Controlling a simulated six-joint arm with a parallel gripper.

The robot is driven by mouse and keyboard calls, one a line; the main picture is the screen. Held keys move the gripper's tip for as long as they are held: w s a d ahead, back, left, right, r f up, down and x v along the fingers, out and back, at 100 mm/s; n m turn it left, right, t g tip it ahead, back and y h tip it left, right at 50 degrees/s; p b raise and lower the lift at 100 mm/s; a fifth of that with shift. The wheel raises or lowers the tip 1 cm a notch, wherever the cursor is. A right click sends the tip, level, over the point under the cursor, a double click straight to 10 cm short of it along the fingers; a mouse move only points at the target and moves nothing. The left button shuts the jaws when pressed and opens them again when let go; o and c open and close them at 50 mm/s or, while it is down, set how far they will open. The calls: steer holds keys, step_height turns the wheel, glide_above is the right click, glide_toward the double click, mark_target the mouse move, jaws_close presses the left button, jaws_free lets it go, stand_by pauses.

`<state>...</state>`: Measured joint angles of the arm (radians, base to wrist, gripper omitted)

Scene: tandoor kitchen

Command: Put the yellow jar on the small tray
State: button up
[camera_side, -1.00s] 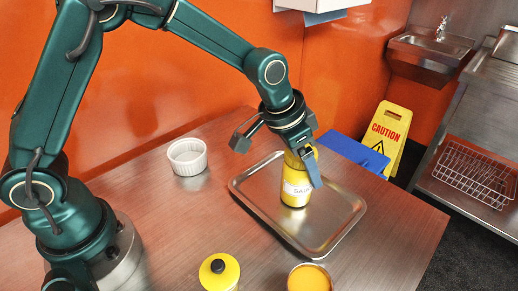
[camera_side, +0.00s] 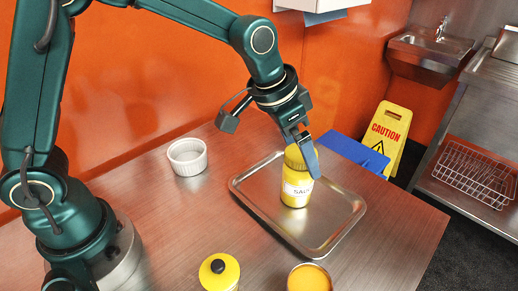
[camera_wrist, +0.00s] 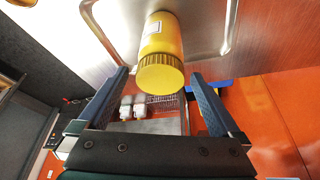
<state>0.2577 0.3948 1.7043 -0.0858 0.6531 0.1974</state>
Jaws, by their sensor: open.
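The yellow jar (camera_side: 297,188), with a white label and a ribbed yellow lid, stands upright on the small metal tray (camera_side: 322,240). My gripper (camera_side: 304,152) is open at the top of the jar, and one finger overlaps the jar's upper right edge in the side view. In the wrist view the jar (camera_wrist: 160,45) shows lid-first between and beyond the two spread fingers (camera_wrist: 160,78), with a gap on each side. The tray's rim (camera_wrist: 95,20) shows behind it.
A white ramekin (camera_side: 187,157) stands at the table's back left. A yellow container with a black knob (camera_side: 219,272) and an open tin with orange contents (camera_side: 310,278) stand at the front. A yellow caution sign (camera_side: 385,138) is beyond the table.

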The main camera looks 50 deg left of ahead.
steer(key=v, duration=0.7)
steer(key=s+a+n+y, duration=0.1)
steer(key=s+a, duration=0.3)
steer(key=s, duration=0.4)
steer(key=s+a+f+n+t, duration=0.1)
steer(key=s+a+n, duration=0.2)
steer(key=s+a, duration=0.2)
steer(key=s, duration=0.3)
steer(key=shift+s+a+n+y, duration=0.15)
steer(key=shift+n+y, duration=0.15)
steer(key=shift+y, duration=0.1)
